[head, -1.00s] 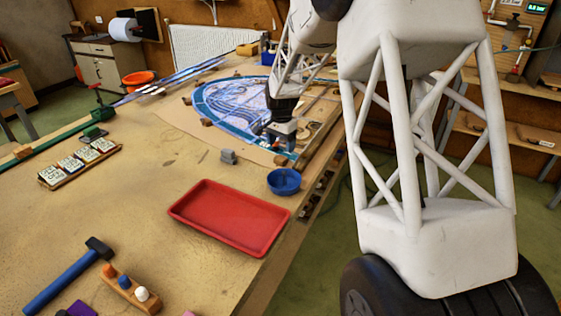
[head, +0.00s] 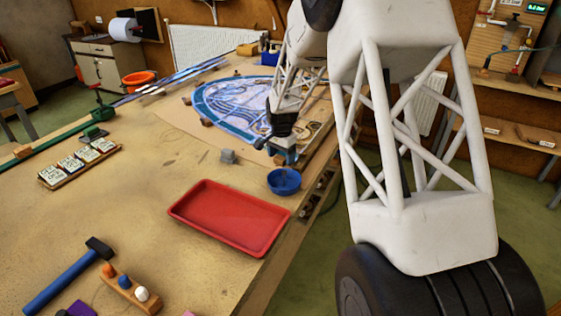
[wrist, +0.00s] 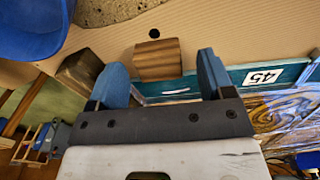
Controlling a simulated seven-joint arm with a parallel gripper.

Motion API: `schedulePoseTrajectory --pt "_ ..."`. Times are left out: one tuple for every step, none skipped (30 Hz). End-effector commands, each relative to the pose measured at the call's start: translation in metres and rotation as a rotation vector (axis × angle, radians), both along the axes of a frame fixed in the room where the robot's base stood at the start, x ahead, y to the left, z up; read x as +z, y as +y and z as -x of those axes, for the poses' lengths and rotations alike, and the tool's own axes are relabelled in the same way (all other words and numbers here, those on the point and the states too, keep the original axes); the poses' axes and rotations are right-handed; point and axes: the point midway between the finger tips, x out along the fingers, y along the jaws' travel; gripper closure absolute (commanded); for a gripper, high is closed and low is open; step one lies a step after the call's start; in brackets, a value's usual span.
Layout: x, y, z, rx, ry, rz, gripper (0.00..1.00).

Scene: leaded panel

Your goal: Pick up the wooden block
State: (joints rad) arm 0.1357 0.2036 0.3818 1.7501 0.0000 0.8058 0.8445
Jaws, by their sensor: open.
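A small wooden block (wrist: 158,60) with striped grain shows in the wrist view. It lies on the tan sheet beside the panel's blue-green border (wrist: 235,76). My gripper (wrist: 162,66) is open, with one blue finger to each side of the block in the picture; a gap shows on both sides and nothing is held. A second, darker wooden block (wrist: 80,68) is just left of the left finger. In the head view my gripper (head: 283,155) is low at the panel's near right corner, and which block lies under it is hard to tell there.
The leaded panel (head: 225,105) lies behind and left of my gripper in the head view. A blue bowl (head: 284,181), a grey object (head: 228,156) and a red tray (head: 228,217) are nearby on the bench. The bench's right edge is close.

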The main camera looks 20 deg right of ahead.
Motion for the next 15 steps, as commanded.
schedulePoseTrajectory --pt "-0.0036 0.0000 0.0001 0.000 0.001 0.000 0.26" --pt "-0.0049 0.0000 0.0001 0.000 0.001 0.000 0.26" --pt "-0.0062 0.0000 0.0001 0.000 0.001 0.000 0.26" --pt "-0.0067 -0.0001 0.0001 0.000 0.001 0.001 0.26" --pt "-0.0071 0.0000 0.0000 0.000 0.000 0.000 0.26" --pt "-0.0072 0.0000 0.0000 0.000 0.000 0.000 0.26" --pt "-0.0071 0.0000 0.0000 0.000 0.000 0.000 0.26" --pt "-0.0071 0.0000 0.0000 0.000 0.000 0.000 0.26" --pt "-0.0070 0.0001 0.0001 0.000 0.000 0.000 0.26" --pt "-0.0071 0.0001 0.0001 0.000 0.000 0.000 0.26" --pt "-0.0071 0.0000 0.0000 0.000 0.000 0.000 0.26" --pt "-0.0070 0.0000 0.0000 0.000 0.000 0.000 0.26" --pt "-0.0070 0.0000 0.0000 0.000 0.000 0.000 0.26" --pt "-0.0071 0.0001 0.0001 0.000 0.000 0.000 0.26" --pt "-0.0070 0.0000 0.0000 0.000 0.000 0.000 0.26"
